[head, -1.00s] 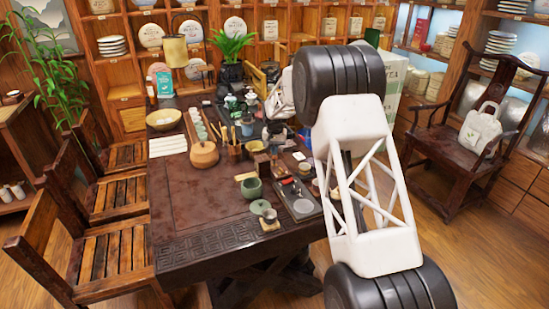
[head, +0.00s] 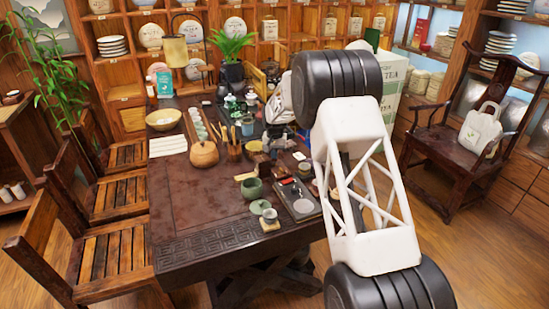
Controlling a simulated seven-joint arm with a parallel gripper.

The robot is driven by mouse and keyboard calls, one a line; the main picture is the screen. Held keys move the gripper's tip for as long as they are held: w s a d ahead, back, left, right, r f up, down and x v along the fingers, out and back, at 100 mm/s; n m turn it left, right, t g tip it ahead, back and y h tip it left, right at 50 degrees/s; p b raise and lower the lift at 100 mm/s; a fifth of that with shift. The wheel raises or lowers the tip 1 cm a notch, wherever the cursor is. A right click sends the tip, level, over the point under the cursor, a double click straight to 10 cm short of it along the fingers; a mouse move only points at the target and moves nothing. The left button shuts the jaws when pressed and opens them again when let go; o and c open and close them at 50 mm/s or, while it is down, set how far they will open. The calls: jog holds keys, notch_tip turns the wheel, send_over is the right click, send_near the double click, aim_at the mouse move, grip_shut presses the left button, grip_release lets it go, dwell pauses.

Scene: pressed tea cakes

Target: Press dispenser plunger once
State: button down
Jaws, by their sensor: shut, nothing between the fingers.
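My gripper (head: 272,143) is small and dark in the head view, at the end of the white wrist over the far right part of the tea table (head: 180,222). It is shut with nothing held. It is low among the crowded tea things; I cannot tell whether it touches any of them. Small green and white bottle-like things (head: 232,104) stand behind and left of it. I cannot make out for certain which thing is the dispenser, and its plunger is not distinguishable. My own arm hides part of the table's right side.
A round wooden pot (head: 204,154), a green cup (head: 251,188), a lidded cup (head: 269,215) and a dark tray (head: 302,205) stand on the table. A potted plant (head: 232,46) is at the back. The table's front left is clear. Chairs line the left side.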

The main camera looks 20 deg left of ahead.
jog(key=shift+f, duration=0.7)
jog(key=shift+r, duration=3.15)
jog(key=shift+r, duration=0.1)
